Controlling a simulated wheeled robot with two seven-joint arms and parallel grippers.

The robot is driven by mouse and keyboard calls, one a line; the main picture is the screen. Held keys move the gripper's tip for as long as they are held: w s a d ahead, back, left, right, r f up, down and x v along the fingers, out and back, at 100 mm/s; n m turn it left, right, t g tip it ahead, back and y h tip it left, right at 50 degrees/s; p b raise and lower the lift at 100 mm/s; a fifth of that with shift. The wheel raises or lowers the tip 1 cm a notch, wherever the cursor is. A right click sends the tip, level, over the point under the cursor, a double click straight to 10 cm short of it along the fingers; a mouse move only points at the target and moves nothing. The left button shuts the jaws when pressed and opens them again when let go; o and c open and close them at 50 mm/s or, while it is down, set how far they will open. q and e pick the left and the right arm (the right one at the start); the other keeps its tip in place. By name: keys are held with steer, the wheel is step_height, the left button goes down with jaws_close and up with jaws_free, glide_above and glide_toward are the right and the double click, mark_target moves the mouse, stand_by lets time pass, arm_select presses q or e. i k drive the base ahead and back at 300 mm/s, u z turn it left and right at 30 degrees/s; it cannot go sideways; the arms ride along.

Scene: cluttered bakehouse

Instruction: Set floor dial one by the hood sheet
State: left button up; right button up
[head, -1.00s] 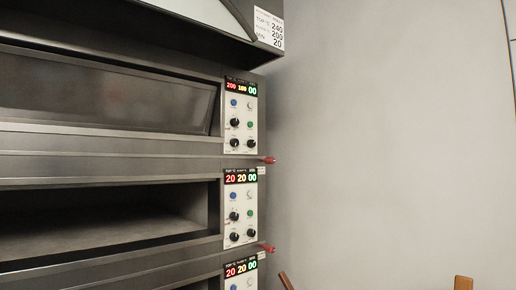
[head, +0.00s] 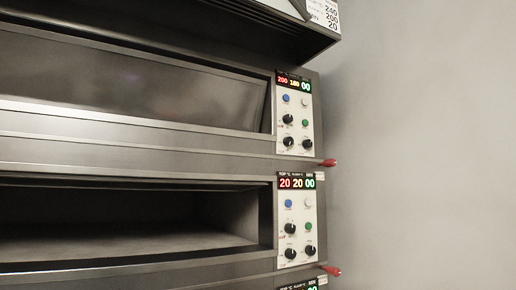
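The hood sheet (head: 324,12) is a white paper at the top right of the hood, cut by the picture's edge; it reads 240, 200 and 20. The upper oven panel (head: 295,114) shows 200, 180 and 00, with black dials (head: 288,119) under blue, white and green buttons. The middle oven panel (head: 298,219) shows 20, 20 and 00, with black dials (head: 291,229) of the same layout. The dial labels are too small to read, so I cannot tell which is a floor dial. Neither gripper is in view.
The upper deck's glass door (head: 140,88) is closed. The middle deck (head: 130,222) is open and looks empty. Red-tipped handles (head: 328,163) stick out right of the panels. A third panel (head: 302,284) is cut off below. The grey wall (head: 430,150) at right is bare.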

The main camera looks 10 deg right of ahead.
mark_target(307, 144)
steer(key=i, duration=1.15)
steer(key=z, duration=0.55)
